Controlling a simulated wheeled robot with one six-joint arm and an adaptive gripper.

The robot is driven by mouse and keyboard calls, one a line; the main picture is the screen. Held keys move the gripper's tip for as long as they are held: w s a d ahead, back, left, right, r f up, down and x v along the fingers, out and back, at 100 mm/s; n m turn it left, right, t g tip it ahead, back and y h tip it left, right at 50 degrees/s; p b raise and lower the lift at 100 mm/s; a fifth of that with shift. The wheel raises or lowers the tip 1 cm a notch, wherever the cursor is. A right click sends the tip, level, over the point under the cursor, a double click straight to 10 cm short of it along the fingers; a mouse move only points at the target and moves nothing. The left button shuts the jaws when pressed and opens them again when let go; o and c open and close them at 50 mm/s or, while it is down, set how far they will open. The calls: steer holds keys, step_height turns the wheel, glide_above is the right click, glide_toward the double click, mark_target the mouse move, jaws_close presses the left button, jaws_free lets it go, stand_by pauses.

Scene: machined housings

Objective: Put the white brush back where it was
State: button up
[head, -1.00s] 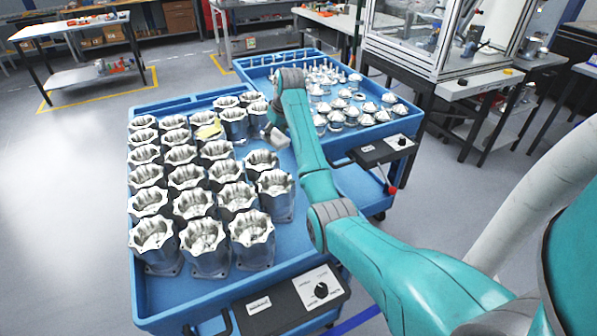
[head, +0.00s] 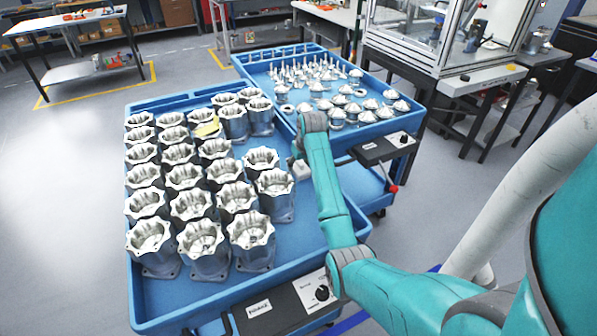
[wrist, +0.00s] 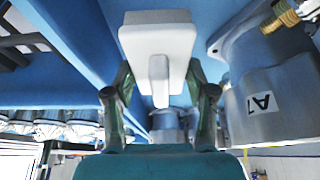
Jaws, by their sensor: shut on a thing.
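My gripper (wrist: 160,98) is shut on the white brush (wrist: 158,45), a pale block with a raised bar along its middle. In the head view the brush (head: 300,170) shows as a small white shape below the end of my arm, over the bare right part of the near blue cart (head: 312,208). It is to the right of the machined housings (head: 250,235). I cannot tell whether the brush touches the cart's surface. My gripper's fingers are mostly hidden by my arm in the head view.
A housing with a label (wrist: 262,102) is close on the right in the wrist view. A yellow thing (head: 208,127) lies on one housing. The far blue cart (head: 262,72) bears many small metal parts. The strip right of the housings is clear.

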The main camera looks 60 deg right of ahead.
mark_target(299, 171)
steer(key=shift+f, duration=1.75)
steer(key=o, duration=0.8)
steer(key=shift+f, duration=0.15)
steer(key=v, duration=1.2)
steer(key=shift+w, duration=0.1)
